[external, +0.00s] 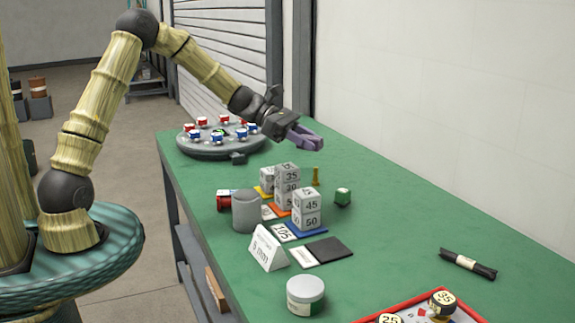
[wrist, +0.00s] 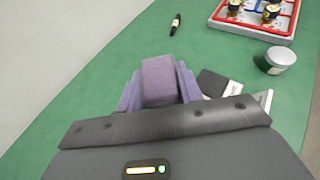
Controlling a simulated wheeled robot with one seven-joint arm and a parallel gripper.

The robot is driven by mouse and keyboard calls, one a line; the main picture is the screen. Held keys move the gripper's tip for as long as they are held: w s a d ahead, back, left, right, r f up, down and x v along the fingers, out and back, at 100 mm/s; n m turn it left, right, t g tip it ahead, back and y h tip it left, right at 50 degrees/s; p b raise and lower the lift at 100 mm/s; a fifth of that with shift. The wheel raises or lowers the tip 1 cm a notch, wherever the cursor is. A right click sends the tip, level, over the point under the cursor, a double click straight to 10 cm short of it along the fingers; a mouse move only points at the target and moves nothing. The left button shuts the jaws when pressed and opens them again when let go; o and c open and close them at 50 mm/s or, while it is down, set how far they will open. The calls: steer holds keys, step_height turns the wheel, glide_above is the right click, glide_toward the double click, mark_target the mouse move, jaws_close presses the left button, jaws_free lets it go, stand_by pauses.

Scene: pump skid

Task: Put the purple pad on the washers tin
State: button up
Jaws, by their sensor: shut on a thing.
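My gripper (external: 306,142) is raised over the far part of the green table, well above its top. In the wrist view its pale purple fingers (wrist: 160,97) are closed on the purple pad (wrist: 158,78), a blocky piece whose top face shows between them. In the external view the pad is hard to tell apart from the fingers. A round, low tin (external: 305,296) with a pale lid stands near the front of the table. It also shows at the right in the wrist view (wrist: 278,61). Its label is not readable. The pad is apart from the tin.
Stacked numbered blocks (external: 306,208), a grey cup (external: 246,212), a folded card (external: 268,249) and a black square (external: 328,250) stand between gripper and tin. A round turntable (external: 190,148) is behind. A red-rimmed tray (external: 395,306) is right of the tin. The right middle is mostly clear.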

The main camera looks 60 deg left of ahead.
steer(key=s+d+m+g+h, duration=0.1)
steer(key=s+d+m+g, duration=0.1)
steer(key=d, duration=0.6)
steer(key=s+d+m+g+h, duration=0.1)
steer(key=s+d+m+g, duration=0.15)
steer(key=d, duration=0.45)
steer(key=m+g+h+p, duration=0.1)
steer(key=m+g+p, duration=0.1)
steer(key=m+g, duration=0.2)
glide_above(302, 267)
step_height(302, 267, down, 4)
steer(key=shift+f, duration=0.25)
steer(key=shift+f+b, duration=0.4)
steer(key=shift+f, duration=2.7)
steer(key=shift+f, duration=1.9)
steer(key=shift+f, duration=0.1)
